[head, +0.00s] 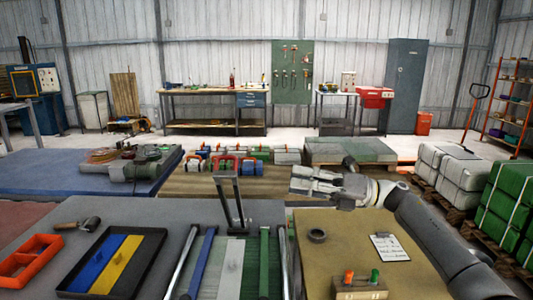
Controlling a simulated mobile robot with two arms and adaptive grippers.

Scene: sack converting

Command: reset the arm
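My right arm comes in from the right edge, bent, and reaches left over the brown-topped table (322,262). Its gripper (304,183) points left, above the far edge of that table. Its fingers are seen at an angle, so I cannot tell whether they are apart or together. I see nothing held in them. My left arm and gripper are not in view.
A tape roll (317,235), a clipboard (389,246) and a block with orange and green knobs (360,289) lie below the arm. An upright metal frame (229,203) stands left of the gripper. Wrapped white bales (455,172) and green bales (507,205) stand right.

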